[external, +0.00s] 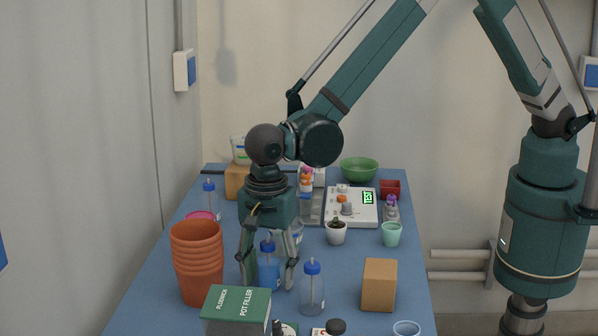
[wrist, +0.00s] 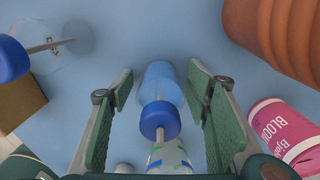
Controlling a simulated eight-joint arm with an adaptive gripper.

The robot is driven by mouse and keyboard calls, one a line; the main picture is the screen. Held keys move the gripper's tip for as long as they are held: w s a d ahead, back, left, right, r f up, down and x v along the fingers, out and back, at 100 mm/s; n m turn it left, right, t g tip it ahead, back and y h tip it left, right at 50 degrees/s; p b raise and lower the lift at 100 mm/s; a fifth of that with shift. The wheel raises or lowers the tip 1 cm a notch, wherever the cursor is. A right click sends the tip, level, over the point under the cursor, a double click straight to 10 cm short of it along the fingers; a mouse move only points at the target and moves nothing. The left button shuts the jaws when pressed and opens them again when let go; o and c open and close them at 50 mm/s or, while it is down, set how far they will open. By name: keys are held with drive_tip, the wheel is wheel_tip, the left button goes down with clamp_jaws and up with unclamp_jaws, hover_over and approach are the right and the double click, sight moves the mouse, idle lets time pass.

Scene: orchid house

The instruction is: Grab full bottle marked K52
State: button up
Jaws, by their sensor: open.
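A bottle with a blue cap and blue liquid (external: 269,270) stands upright on the blue bench. It also shows in the wrist view (wrist: 160,82). My gripper (external: 268,284) points down with its fingers on either side of this bottle. In the wrist view my gripper (wrist: 160,92) is open, with a gap between each pad and the bottle. A second blue-capped bottle (external: 312,292), clear and apparently empty, stands to the right. Another blue-capped bottle (external: 209,201) stands at the back left. I cannot read a K52 mark on any of them.
A cardboard box (external: 379,285) stands to the right. Bare bench lies right of the cardboard box.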

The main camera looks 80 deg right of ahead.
sight(269, 240)
drive_tip(key=c, duration=1)
drive_tip(key=shift+r+p, duration=0.45)
drive_tip(key=shift+r, duration=4.6)
